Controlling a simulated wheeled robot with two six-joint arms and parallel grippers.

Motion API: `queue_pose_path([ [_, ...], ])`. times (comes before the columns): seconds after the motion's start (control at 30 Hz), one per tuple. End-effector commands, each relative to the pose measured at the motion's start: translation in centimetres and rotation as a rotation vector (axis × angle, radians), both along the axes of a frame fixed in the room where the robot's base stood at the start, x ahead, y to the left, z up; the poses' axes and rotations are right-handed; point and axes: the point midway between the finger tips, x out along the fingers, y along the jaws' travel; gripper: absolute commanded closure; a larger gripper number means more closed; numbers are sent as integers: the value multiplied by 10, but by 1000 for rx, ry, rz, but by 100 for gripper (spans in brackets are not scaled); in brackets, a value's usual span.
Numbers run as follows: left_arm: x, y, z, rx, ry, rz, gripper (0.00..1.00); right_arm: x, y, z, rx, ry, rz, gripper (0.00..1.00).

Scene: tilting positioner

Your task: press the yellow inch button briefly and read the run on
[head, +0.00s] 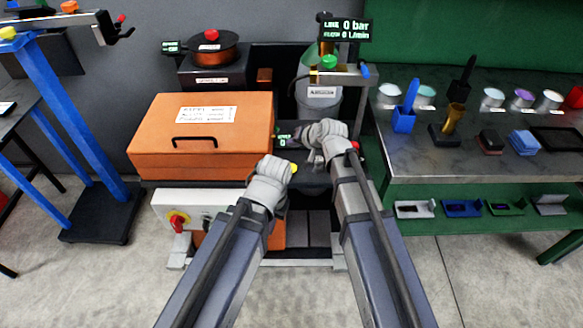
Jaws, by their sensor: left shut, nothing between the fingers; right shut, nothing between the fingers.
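A small yellow button (294,168) shows at the right edge of my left gripper (280,163); I take it for the inch button. My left gripper is shut and empty, its tips close to the button. I cannot tell whether it touches the button. My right gripper (320,132) is shut and empty, higher up and further right. A small dark display (283,140) with green characters, too small to read, stands between the grippers and the orange box. The positioner's table and much of its front are hidden behind my arms.
A closed orange box (200,150) with a handle stands left. A white panel with a red-and-yellow switch (179,220) is below it. A grey bench (470,160) with cups and tools is right, a blue stand (75,140) left.

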Motion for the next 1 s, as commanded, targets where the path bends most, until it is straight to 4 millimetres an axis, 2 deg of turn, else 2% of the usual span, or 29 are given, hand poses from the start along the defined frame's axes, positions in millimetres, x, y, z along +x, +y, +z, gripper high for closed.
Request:
queue_pose_path([
  [0.6, 0, 0, -76, 0, 0, -1, 100, 0, 0, -76, 0, 0, 0, 100],
  [0.77, 0, 0, -85, 0, 0, -1, 100, 0, 0, -85, 0, 0, 0, 100],
  [1.0, 0, 0, -84, 0, 0, -1, 100, 0, 0, -84, 0, 0, 0, 100],
])
